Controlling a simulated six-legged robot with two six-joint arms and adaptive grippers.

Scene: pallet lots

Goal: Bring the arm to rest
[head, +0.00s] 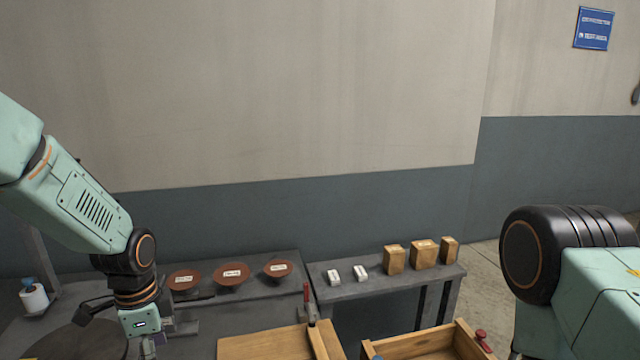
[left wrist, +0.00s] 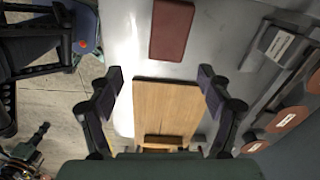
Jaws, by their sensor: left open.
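My left arm comes in from the left in the head view, bent down, with its wrist low at the left and its fingers mostly below the frame. In the left wrist view my left gripper (left wrist: 160,78) is open, its two dark fingers spread wide with nothing between them. A flat wooden surface (left wrist: 165,105) lies beyond and between the fingers. My right arm's dark joint shows at the right of the head view; its gripper is out of sight.
A grey bench holds three labelled brown discs (head: 231,274), two small white boxes (head: 334,277) and three cardboard boxes (head: 424,253). Wooden crates (head: 265,345) stand in front, with a red-handled clamp (head: 306,300). A reddish-brown block (left wrist: 171,30) lies on a grey surface. A plain wall stands behind.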

